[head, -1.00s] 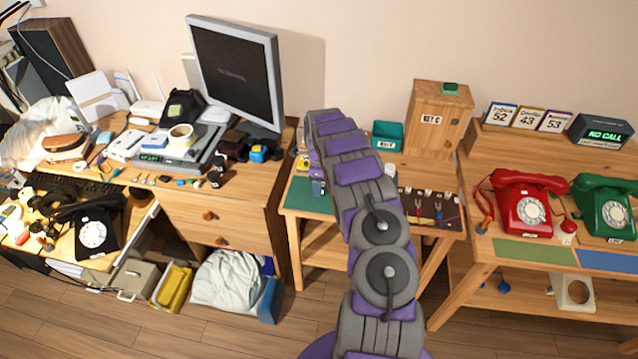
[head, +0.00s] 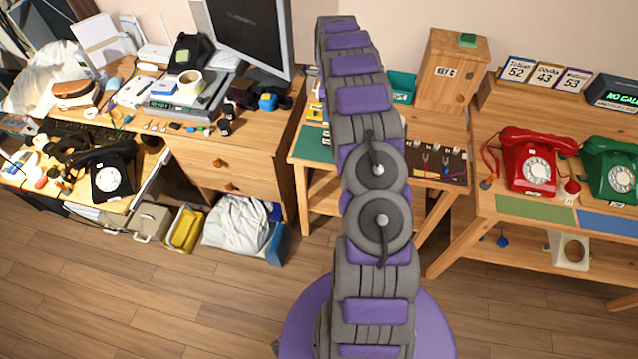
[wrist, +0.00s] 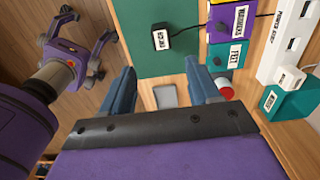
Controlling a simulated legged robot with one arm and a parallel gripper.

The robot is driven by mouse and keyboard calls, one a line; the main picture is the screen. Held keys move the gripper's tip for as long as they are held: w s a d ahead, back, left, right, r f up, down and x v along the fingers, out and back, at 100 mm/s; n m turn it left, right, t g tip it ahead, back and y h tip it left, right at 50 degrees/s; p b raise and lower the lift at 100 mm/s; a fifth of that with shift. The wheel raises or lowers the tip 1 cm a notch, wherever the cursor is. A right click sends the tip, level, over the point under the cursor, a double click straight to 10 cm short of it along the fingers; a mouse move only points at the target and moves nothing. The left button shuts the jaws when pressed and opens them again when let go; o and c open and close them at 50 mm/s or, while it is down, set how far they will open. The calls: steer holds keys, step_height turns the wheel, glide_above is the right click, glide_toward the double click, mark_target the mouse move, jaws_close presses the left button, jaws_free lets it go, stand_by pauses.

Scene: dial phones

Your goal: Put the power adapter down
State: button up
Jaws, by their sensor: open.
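In the wrist view, a small black box with a white label (wrist: 160,38) lies on the green mat (wrist: 145,65); it looks like the power adapter. A thin black cord runs from it to the right. My gripper (wrist: 158,68) is open, its two blue-grey fingers spread apart with nothing held between them. The black box is beyond the fingertips, apart from them. In the head view my arm hides the gripper and the adapter; part of the green mat (head: 308,143) shows left of the arm.
A red-and-white round thing (wrist: 225,88) is close to the right finger. A red phone (head: 535,165) stands on the right table.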

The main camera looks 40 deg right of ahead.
steer(key=s+a+r+n+g, duration=0.1)
steer(key=s+a+r+n, duration=0.6)
steer(key=a+r, duration=0.4)
steer(key=s+a+r+n, duration=0.7)
steer(key=s+a+r, duration=0.1)
steer(key=a, duration=0.4)
steer(key=s+a+n, duration=0.4)
steer(key=s, duration=0.5)
steer(key=s+a+n, duration=0.5)
steer(key=s, duration=0.4)
steer(key=s+a+r+n, duration=0.1)
steer(key=s+a+n, duration=0.3)
steer(key=s, duration=0.5)
steer(key=shift+s+a+n+g, duration=0.25)
steer(key=shift+a+n+g, duration=0.15)
steer(key=shift+a, duration=0.05)
steer(key=shift+d+r, duration=0.1)
